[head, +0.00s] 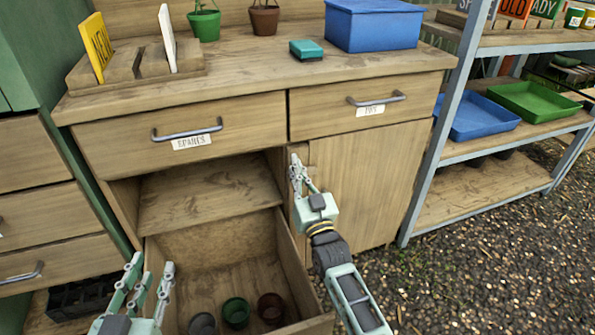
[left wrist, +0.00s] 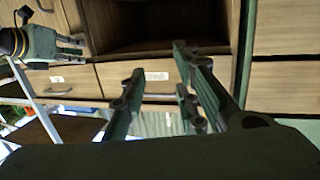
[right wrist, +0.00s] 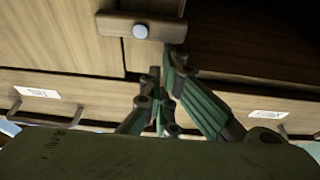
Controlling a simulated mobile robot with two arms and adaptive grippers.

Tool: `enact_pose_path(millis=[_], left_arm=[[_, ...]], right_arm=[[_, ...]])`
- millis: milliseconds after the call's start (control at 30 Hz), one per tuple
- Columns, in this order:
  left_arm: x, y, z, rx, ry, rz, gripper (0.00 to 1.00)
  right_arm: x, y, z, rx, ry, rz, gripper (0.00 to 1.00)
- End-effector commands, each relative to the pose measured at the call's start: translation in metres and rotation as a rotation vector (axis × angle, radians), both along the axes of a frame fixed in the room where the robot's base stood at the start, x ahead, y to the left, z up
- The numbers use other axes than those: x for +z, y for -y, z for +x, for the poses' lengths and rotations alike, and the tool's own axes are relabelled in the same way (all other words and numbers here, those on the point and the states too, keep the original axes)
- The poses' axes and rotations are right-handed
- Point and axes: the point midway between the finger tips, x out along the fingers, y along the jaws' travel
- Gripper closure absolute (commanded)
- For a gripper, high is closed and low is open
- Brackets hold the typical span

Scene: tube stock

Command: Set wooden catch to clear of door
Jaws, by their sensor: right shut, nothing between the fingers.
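The wooden catch (right wrist: 112,24) is a short bar with a round pale pivot in the right wrist view. It lies level, with its pivot on the frame strip and one end reaching over the edge of the closed door (right wrist: 60,40). The door (head: 365,185) is below the right drawer in the head view, where my right gripper largely hides the catch. My right gripper (head: 295,167) is shut and empty, its fingertips close to the catch; I cannot tell whether they touch. My left gripper (head: 151,268) is open and empty at the lower left.
An open lower drawer (head: 285,260) holding several pots sticks out between my grippers. Two drawers with metal handles (head: 375,98) are above. A metal shelf rack (head: 440,130) with trays stands to the right. The gravel floor (head: 480,255) in front of it is clear.

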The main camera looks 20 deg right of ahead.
Motion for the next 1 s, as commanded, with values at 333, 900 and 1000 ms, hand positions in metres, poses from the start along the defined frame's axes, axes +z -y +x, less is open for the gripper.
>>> enact_pose_path(millis=[333, 900, 1000], left_arm=[[0.0, 0.0, 0.0, 0.0, 0.0, 0.0, 0.72], [-0.017, -0.004, -0.004, 0.008, -0.085, 0.022, 0.72], [-0.019, -0.005, -0.005, 0.008, -0.099, 0.025, 0.72]], right_arm=[[0.0, 0.0, 0.0, 0.0, -0.001, -0.002, 1.0], [-0.002, -0.004, 0.0, 0.0, 0.002, -0.095, 1.0], [-0.003, -0.005, 0.0, 0.001, 0.003, -0.115, 1.0]])
